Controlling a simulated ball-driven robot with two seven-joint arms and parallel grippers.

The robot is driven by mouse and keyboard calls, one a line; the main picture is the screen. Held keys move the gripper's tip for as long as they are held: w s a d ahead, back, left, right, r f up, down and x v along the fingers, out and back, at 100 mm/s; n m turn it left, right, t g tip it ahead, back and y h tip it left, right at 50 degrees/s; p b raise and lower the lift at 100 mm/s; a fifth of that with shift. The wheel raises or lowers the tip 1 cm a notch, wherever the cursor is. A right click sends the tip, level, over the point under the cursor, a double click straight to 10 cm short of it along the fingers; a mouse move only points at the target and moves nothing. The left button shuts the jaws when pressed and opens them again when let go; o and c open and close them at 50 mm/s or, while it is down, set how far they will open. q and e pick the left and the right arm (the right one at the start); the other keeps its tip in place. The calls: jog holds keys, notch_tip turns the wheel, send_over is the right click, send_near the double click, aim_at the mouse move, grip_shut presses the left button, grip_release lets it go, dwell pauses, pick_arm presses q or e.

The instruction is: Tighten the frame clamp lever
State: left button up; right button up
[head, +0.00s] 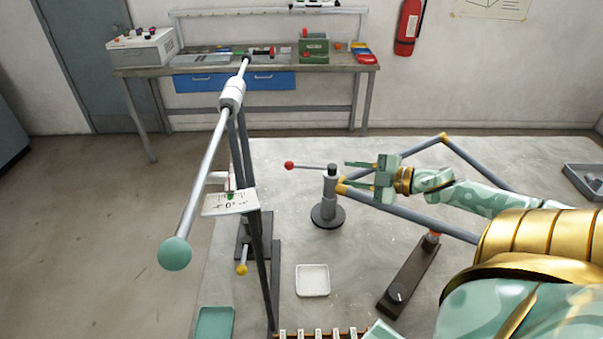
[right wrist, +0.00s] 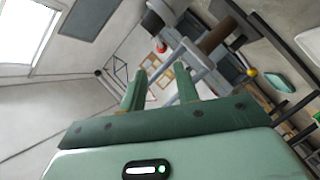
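A dark round-based clamp stand (head: 329,200) stands on the pale table in the head view. Its lever (head: 308,167) is a thin rod pointing left, ending in a red ball (head: 289,165). A frame of grey tubes (head: 405,209) with gold joints reaches the stand from the right. My right gripper (head: 345,175) is open, its two fingers pointing left just right of the stand's black top. Nothing shows between the fingers, and the lever ball is beyond them. The right wrist view also shows the parted fingers (right wrist: 160,88). My left gripper is not seen.
A long slanted rod (head: 205,180) with a mint ball and an angle scale (head: 230,203) stands left. A white tray (head: 312,281) and a dark bar with a knob (head: 411,277) lie in front. A workbench (head: 225,67) stands at the back wall.

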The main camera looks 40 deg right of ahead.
aim_at(306, 167)
jog(key=b+x, duration=0.5)
jog(key=x, duration=0.9)
jog(key=shift+w+a, duration=0.15)
jog(key=shift+w, duration=0.2)
